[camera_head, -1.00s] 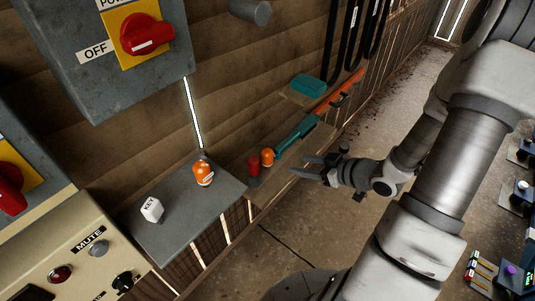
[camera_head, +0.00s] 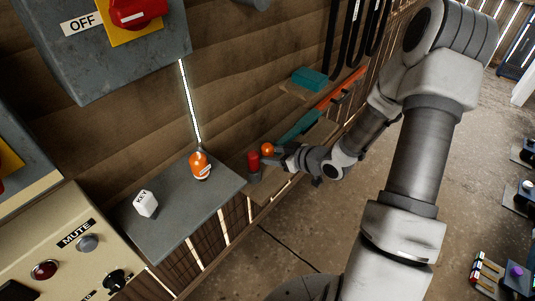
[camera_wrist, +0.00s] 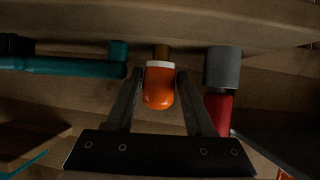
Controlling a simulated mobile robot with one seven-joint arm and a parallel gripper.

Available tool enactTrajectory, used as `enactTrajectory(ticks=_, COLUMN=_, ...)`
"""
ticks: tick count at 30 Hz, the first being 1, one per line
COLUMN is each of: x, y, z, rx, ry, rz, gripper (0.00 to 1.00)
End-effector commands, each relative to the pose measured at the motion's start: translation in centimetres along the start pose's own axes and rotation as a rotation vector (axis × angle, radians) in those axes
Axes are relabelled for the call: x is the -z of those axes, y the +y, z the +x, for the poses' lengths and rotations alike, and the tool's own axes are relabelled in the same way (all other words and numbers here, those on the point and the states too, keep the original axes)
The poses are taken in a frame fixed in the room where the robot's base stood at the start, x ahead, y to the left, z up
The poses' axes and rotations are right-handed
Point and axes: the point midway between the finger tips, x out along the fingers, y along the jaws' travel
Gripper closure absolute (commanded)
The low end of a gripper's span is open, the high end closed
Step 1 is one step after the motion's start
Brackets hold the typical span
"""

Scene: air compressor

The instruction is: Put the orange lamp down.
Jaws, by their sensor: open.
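The orange lamp (camera_head: 267,149) stands on a narrow wooden shelf (camera_head: 265,192) against the plank wall. In the wrist view the lamp (camera_wrist: 159,88) is a rounded orange cap with a white ring and a brass-coloured base, and the picture looks upside down. My gripper (camera_head: 276,156) is at the lamp, reaching in from the right. In the wrist view its two fingers (camera_wrist: 158,95) are open, one on each side of the lamp. I cannot tell whether either finger touches it. In the head view the gripper partly covers the lamp's lower part.
A red-and-grey cylinder (camera_head: 253,161) stands close beside the lamp, near one finger. A teal tool (camera_head: 302,125) lies on the other side. A grey shelf (camera_head: 184,215) holds another orange object (camera_head: 200,166) and a white KEY block (camera_head: 146,204). A teal box (camera_head: 310,78) sits higher up.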

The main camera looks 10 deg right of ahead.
Motion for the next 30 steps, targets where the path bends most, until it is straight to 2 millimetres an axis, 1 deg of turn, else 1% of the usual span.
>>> enactTrajectory(ticks=1, x=0.0, y=-0.1, z=0.9, rx=0.004, ry=0.001, rz=-0.002, gripper=0.46)
enactTrajectory(ticks=6, x=0.2, y=0.0, z=3.5, rx=0.004, ry=0.000, rz=-0.001, gripper=0.46)
enactTrajectory(ticks=9, x=0.4, y=0.0, z=4.2, rx=0.002, ry=0.001, rz=0.000, gripper=0.46)
enactTrajectory(ticks=14, x=0.5, y=0.1, z=4.2, rx=0.001, ry=0.000, rz=0.000, gripper=0.46)
enactTrajectory(ticks=15, x=0.5, y=0.1, z=4.2, rx=0.001, ry=0.000, rz=0.000, gripper=0.48)
enactTrajectory(ticks=20, x=0.5, y=0.1, z=4.1, rx=0.001, ry=0.000, rz=0.000, gripper=0.77)
enactTrajectory(ticks=21, x=0.5, y=0.1, z=4.1, rx=0.001, ry=0.000, rz=0.000, gripper=0.84)
enactTrajectory(ticks=24, x=0.4, y=0.1, z=4.1, rx=0.001, ry=0.000, rz=0.000, gripper=1.00)
enactTrajectory(ticks=30, x=0.5, y=0.1, z=4.1, rx=0.001, ry=0.000, rz=0.000, gripper=1.00)
